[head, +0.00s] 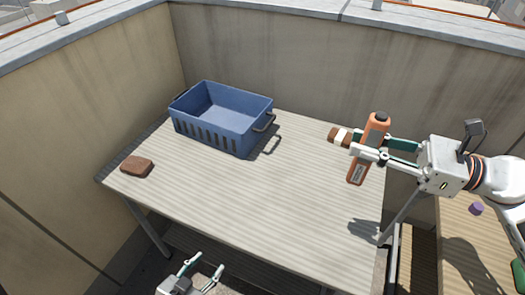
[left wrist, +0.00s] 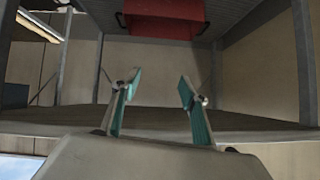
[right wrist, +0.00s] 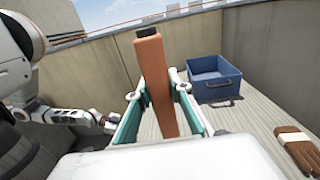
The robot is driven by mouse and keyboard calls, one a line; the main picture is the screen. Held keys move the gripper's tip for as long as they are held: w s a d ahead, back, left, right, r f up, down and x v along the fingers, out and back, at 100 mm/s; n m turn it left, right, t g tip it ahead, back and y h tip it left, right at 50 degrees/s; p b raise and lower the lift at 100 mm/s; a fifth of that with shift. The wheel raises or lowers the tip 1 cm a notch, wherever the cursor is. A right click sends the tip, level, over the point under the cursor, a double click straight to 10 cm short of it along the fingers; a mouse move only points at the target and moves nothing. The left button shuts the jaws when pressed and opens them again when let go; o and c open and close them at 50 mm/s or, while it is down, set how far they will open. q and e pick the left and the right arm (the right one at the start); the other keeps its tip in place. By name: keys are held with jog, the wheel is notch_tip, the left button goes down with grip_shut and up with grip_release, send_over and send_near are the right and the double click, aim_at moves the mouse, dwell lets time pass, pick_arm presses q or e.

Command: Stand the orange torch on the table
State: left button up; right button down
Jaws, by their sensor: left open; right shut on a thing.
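The orange torch (head: 376,128) has a dark cap at its upper end. My right gripper (head: 369,150) is shut on it around the middle and holds it over the right end of the table (head: 250,194). The torch leans a little in the head view; whether its lower end touches the tabletop I cannot tell. In the right wrist view the torch (right wrist: 154,85) stands between the fingers, cap up, its lower end hidden by the gripper. My left gripper (head: 208,265) is open and empty, in front of the table's front edge; its fingers also show in the left wrist view (left wrist: 160,90).
A blue basket (head: 219,118) stands at the table's back left, a brown block (head: 137,166) at the left end. A brown and cream glove (right wrist: 298,148) lies near the torch. The table's middle and front are clear. A red container (left wrist: 163,18) shows in the left wrist view. Walls stand behind.

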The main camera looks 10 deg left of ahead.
pick_arm(q)
jog(key=shift+s+a+f+b, duration=0.1)
jog(key=shift+s+f+b, duration=0.1)
jog(key=shift+f+b, duration=0.25)
jog(key=shift+s+a+f+b, duration=0.1)
jog(key=shift+s+f+b, duration=0.05)
jog(key=shift+f+b, duration=0.3)
pick_arm(e)
notch_tip(320, 180, down, 20)
jog(key=shift+s+r, duration=0.15)
jog(key=shift+s, duration=0.05)
pick_arm(q)
jog(key=shift+r, duration=0.1)
pick_arm(e)
jog(key=shift+f+b, duration=0.25)
jog(key=shift+b, duration=0.05)
jog(key=c, duration=1.8)
grip_release()
jog(key=shift+c, duration=0.2)
